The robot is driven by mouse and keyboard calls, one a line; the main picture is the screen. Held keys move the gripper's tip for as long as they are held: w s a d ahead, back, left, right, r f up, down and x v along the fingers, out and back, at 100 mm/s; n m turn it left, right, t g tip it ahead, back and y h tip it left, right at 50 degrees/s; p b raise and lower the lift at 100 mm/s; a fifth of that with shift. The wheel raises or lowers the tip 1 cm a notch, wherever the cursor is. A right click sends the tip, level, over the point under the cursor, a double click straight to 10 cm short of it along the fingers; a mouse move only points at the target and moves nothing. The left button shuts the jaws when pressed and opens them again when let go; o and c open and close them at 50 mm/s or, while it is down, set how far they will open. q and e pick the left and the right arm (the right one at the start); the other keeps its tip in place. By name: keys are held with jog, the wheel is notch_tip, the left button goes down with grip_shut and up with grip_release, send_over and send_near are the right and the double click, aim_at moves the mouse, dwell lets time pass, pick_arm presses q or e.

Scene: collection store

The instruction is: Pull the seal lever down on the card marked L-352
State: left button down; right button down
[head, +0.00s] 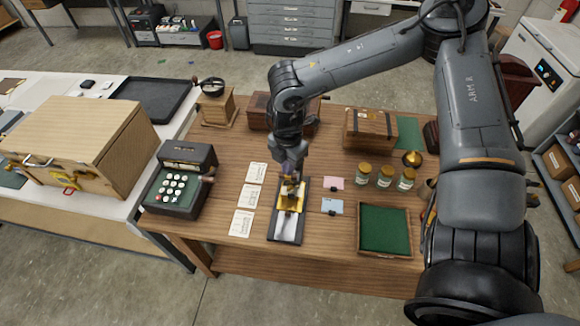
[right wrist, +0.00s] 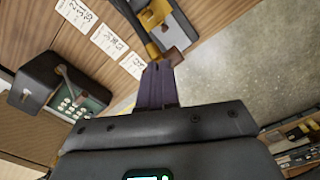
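The seal press (head: 285,228) stands on the wooden table, with a dark base and a brass-yellow body. In the right wrist view its yellow body (right wrist: 153,47) ends in a brown lever grip (right wrist: 173,56). My right gripper (head: 290,177) is over the press; in the right wrist view its fingers (right wrist: 158,68) look shut together, tips at the brown grip. I cannot tell whether they touch it. Three white cards, top (head: 256,172), middle (head: 249,197) and bottom (head: 241,223), lie left of the press. Their markings are too small to read surely. My left gripper is out of view.
A dark keyed machine (head: 172,190) stands left of the cards. A pink card (head: 334,183), a blue card (head: 332,206), several jars (head: 384,177) and a green-lined tray (head: 384,230) lie to the right. Wooden boxes (head: 370,127) stand behind.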

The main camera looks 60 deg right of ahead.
jog(key=shift+s+a+f+b, duration=0.2)
jog(key=shift+f+b, duration=0.2)
jog(key=shift+f, duration=0.25)
jog(key=shift+a, duration=0.1)
jog(key=shift+s+a+f+b, duration=0.1)
jog(key=shift+a+f+b, duration=0.15)
jog(key=shift+f+b, duration=0.35)
jog(key=shift+a+f+b, duration=0.25)
jog(key=shift+f+b, duration=0.2)
jog(key=shift+b, duration=0.2)
